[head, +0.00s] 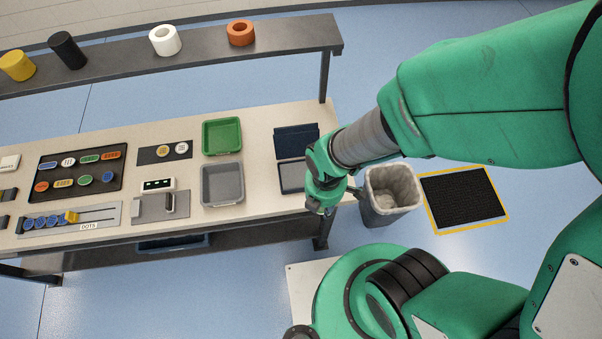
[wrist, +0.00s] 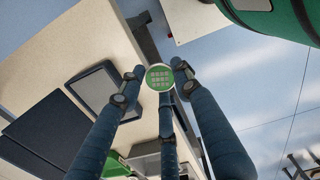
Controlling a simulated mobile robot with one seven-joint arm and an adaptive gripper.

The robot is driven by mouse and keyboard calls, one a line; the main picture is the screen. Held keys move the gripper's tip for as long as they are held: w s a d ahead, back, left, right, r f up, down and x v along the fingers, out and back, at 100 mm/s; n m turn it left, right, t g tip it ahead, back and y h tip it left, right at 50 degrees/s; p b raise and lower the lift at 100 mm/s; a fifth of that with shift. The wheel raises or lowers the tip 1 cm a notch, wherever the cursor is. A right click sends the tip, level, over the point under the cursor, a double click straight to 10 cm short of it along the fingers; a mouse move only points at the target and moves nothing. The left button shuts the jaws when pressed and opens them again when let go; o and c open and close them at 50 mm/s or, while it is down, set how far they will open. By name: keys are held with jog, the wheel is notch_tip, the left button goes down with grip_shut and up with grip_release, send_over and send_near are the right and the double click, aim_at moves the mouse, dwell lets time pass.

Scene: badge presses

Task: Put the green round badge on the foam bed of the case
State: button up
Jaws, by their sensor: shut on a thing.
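My gripper (wrist: 160,84) is shut on a green round badge (wrist: 159,77) with a pale rim and a grid of pale marks, held at the fingertips. In the head view my gripper (head: 322,203) is by the table's right end, beside the case; the held badge cannot be made out there. The case stands open, with its dark blue lid (head: 297,141) at the back and its grey foam bed (head: 291,177) in front, partly hidden by my gripper. In the wrist view the bare foam bed (wrist: 96,90) is left of the badge, apart from it.
A green tray (head: 222,137) and a grey tray (head: 222,184) stand left of the case. A black badge tray (head: 78,172) lies farther left. A lined bin (head: 389,193) stands on the floor beyond the table's right end. A shelf (head: 200,55) runs behind.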

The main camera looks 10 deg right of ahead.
jog(key=shift+s+d+m, duration=0.2)
jog(key=shift+d+m, duration=0.2)
jog(key=shift+d, duration=0.05)
jog(key=shift+w, duration=0.1)
jog(key=b, duration=0.2)
send_over(301, 174)
jog(key=shift+f, duration=0.75)
jog(key=shift+f, duration=1.75)
jog(key=shift+f, duration=0.1)
jog(key=o, duration=0.8)
jog(key=shift+o, duration=0.2)
